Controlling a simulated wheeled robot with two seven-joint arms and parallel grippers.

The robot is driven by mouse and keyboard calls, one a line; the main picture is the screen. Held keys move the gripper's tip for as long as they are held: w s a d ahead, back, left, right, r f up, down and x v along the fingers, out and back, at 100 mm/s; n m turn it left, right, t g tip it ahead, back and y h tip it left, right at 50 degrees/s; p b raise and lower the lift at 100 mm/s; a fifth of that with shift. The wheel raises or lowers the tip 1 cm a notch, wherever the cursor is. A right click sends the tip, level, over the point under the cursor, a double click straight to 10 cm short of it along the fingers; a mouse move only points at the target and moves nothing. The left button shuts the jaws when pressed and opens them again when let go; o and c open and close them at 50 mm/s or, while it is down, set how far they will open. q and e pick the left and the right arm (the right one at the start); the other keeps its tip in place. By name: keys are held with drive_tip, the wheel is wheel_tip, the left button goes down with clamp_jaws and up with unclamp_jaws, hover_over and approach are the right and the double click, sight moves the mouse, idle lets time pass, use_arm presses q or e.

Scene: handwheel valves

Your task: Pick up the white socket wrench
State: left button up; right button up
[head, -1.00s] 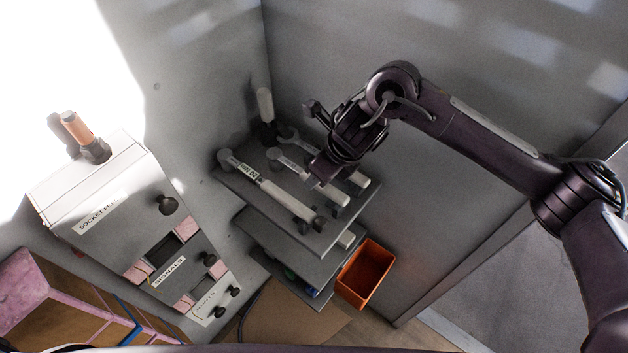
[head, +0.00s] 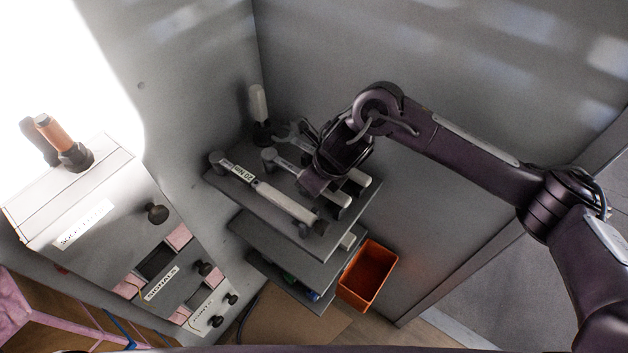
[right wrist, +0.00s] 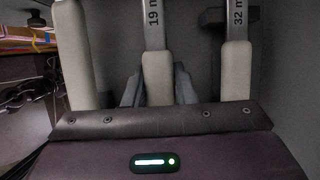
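Several wrenches with white handles lie on the top shelf. A long labelled wrench (head: 262,190) is at the left. A shorter wrench (head: 283,163) lies partly under my right gripper (head: 313,184). In the right wrist view a white handle marked 19 mm (right wrist: 157,78) is in the middle, one marked 32 mm (right wrist: 236,70) is at right, and an unmarked one (right wrist: 77,60) is at left. Which is the socket wrench is unclear. Grey shapes flank the middle handle; I cannot tell whether my fingers touch it. My left gripper is not in view.
The grey top shelf (head: 232,191) stands in the wall corner, with lower shelves under it. An upright white-handled item (head: 259,104) is at the back. An orange bin (head: 367,275) is at lower right. A white control panel (head: 100,195) with black knobs is at left.

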drive_tip(key=shift+w+a, duration=0.1)
clamp_jaws()
